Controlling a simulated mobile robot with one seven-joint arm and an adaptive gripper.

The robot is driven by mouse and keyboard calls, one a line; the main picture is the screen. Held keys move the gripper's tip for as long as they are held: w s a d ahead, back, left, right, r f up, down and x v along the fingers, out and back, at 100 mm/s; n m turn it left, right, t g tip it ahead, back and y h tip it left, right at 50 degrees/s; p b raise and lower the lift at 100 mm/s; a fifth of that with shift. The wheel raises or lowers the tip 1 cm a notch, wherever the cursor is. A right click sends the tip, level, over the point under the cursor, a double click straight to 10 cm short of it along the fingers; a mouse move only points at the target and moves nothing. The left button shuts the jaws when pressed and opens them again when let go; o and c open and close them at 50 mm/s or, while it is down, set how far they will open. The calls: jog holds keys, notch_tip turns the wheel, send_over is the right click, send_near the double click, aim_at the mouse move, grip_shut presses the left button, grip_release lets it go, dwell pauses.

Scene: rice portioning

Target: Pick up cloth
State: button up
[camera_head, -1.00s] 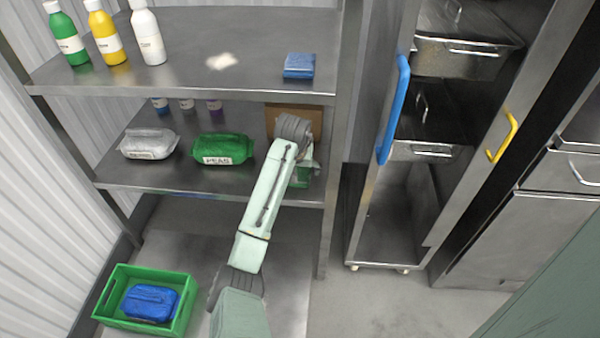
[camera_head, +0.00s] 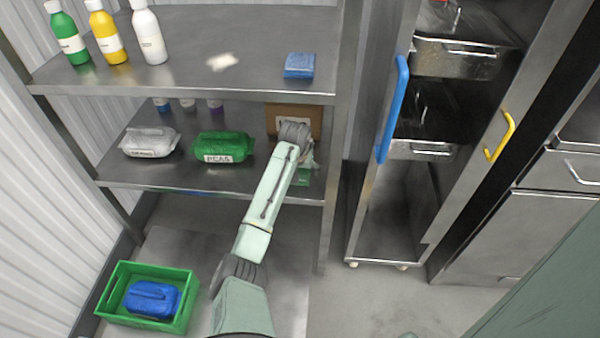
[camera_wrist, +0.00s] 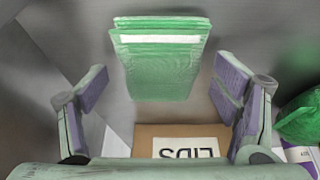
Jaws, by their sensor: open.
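A folded green cloth stack (camera_wrist: 158,75) with a white band lies on the middle shelf in the wrist view. In the head view a green part of it (camera_head: 304,178) shows beside my arm's end, mostly hidden. My gripper (camera_wrist: 162,92) is open and empty, with one finger on each side of the stack's near end. I cannot tell whether the fingers touch it. A blue folded cloth-like pad (camera_head: 299,65) lies on the top shelf, well above my gripper.
A cardboard box labelled LIDS (camera_wrist: 145,150) stands close to my gripper. A green peas bag (camera_head: 222,147) and a white bag (camera_head: 149,142) share the shelf (camera_head: 180,180). Bottles (camera_head: 108,38) and a white patch (camera_head: 222,62) are on the top shelf. A green crate (camera_head: 118,318) sits below.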

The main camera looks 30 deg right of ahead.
aim_at(300, 170)
jog(key=shift+f, duration=0.2)
dwell(0.4)
jog(key=shift+c, duration=0.4)
jog(key=shift+s+f, duration=0.1)
jog(key=c, duration=1.1)
jog(key=shift+o, duration=0.2)
jog(key=shift+d+r, duration=0.1)
jog(key=shift+r, duration=0.35)
notch_tip(300, 170, up, 2)
jog(key=shift+r+b, duration=0.25)
jog(key=shift+b, duration=0.5)
jog(key=shift+s+a+r, duration=0.15)
jog(key=shift+s+a, duration=0.25)
jog(key=s+a+b, duration=0.3)
jog(key=s+a, duration=0.7)
jog(key=s, duration=0.3)
jog(key=shift+a+r+b, duration=0.25)
jog(key=shift+a+b, duration=0.1)
jog(key=shift+a, duration=0.05)
